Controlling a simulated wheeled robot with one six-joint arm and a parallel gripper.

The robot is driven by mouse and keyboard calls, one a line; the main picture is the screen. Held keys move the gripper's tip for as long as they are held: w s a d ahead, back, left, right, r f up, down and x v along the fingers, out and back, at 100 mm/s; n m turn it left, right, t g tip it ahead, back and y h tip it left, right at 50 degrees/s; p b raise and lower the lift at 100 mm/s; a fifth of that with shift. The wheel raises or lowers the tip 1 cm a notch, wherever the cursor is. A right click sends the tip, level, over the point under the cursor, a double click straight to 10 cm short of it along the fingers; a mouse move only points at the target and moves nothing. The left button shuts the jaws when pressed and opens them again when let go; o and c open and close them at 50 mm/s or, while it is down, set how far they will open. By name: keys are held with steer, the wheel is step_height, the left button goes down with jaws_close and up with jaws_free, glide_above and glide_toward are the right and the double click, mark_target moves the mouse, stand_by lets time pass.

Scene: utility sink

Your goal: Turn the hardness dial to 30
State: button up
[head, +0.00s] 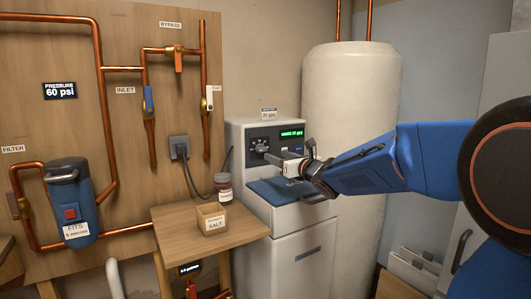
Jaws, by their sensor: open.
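The hardness dial (259,146) is a small light knob on the dark control panel of the white softener cabinet (240,170). A green display (292,133) is lit to the right of the dial; its digits are too small to read surely. My gripper (270,157) reaches in from the right, with its fingertips just below and right of the dial. The jaws are open. I cannot tell whether a finger touches the dial. The gripper hides part of the panel's lower area.
A blue lid (272,192) lies below my gripper. A tall pale tank (350,85) stands behind my arm. Copper pipes and a blue filter (72,195) are on the left.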

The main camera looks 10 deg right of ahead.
mark_target(264, 150)
steer(key=x, duration=0.9)
steer(key=shift+w, duration=0.15)
steer(key=c, duration=1.1)
steer(key=shift+o, duration=0.2)
